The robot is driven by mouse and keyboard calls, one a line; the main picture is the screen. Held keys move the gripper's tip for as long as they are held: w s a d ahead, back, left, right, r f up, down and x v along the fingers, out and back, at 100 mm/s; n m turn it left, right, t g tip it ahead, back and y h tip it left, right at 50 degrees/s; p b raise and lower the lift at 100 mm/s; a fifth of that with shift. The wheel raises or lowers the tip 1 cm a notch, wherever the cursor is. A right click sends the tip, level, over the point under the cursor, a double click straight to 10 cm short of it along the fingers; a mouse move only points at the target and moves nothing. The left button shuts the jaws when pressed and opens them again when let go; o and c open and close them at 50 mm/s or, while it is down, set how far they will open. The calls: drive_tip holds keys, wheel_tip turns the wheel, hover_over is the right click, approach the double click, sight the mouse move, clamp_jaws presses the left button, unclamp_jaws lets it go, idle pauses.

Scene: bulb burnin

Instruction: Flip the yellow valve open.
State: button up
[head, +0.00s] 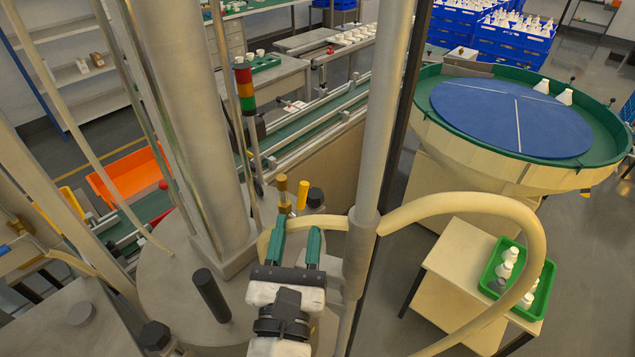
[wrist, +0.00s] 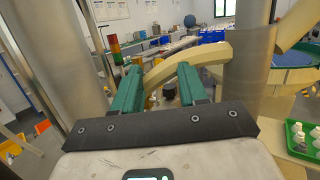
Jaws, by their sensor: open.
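The yellow valve handle (head: 303,195) stands upright in the head view, beside a brass fitting (head: 282,190) on the round metal machine top. A small yellow piece, perhaps the same handle, shows between the fingers in the wrist view (wrist: 158,62). My gripper (head: 297,229) has two green fingers spread apart with nothing between them. It is on the near side of the valve, the fingers pointing toward it, and it appears apart from the handle. The gripper also shows in the wrist view (wrist: 158,70). The valve's lower part is hidden behind the fingers and a hose.
A thick cream hose (head: 470,205) loops to the right of my gripper. A metal column (head: 195,120) and a thinner post (head: 382,120) flank the valve. A black peg (head: 211,295) and black knob (head: 315,197) stand nearby.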

sight(301, 200)
drive_tip(key=w+f, duration=0.1)
drive_tip(key=w, duration=0.2)
drive_tip(key=w+f+m+g+p, duration=0.1)
drive_tip(key=w, duration=0.3)
drive_tip(key=w+f+m+g+p, duration=0.1)
drive_tip(key=w, duration=0.2)
drive_tip(key=shift+w+a, duration=0.1)
drive_tip(key=shift+w, duration=0.3)
clamp_jaws()
idle(0.4)
